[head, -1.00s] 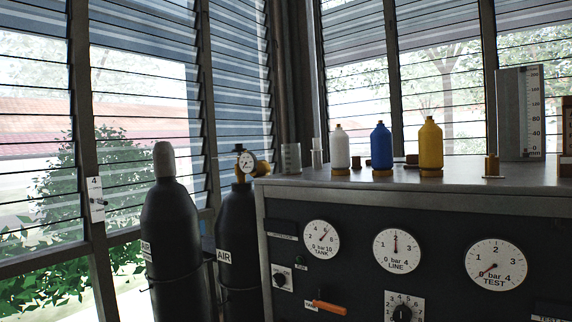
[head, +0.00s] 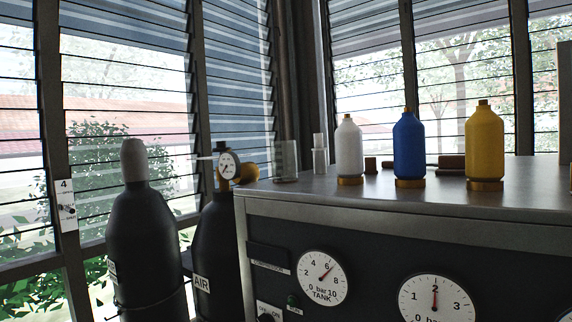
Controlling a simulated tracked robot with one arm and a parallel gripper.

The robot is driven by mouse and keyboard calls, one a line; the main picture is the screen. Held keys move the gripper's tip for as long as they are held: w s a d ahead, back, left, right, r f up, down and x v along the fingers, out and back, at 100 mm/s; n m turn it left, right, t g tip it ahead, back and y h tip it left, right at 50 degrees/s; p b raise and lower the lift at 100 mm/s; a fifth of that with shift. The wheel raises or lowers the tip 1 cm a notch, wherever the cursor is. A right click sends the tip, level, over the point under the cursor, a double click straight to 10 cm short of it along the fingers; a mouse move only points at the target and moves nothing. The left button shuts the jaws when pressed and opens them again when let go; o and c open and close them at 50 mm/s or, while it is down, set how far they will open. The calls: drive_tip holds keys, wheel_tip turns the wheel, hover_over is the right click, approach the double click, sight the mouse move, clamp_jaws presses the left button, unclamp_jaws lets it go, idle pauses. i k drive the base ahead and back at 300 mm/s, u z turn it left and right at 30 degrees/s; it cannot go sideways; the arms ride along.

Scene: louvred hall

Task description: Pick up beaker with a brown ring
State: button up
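A clear glass beaker (head: 286,162) stands upright at the far left end of the bench top. It is small and pale against the window, and I cannot make out a brown ring on it. A narrow clear glass vessel (head: 320,158) stands just to its right. My gripper is not in view, and nothing is seen touching the beaker.
The metal-topped bench (head: 400,205) has gauges on its dark front. White (head: 348,150), blue (head: 409,145) and yellow (head: 485,143) bottles stand along its top on brass-coloured bases. Black gas cylinders (head: 150,245) stand left of the bench, by the louvred windows.

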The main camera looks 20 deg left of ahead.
sight(284, 153)
drive_tip(key=z, duration=0.05)
drive_tip(key=i, duration=0.9)
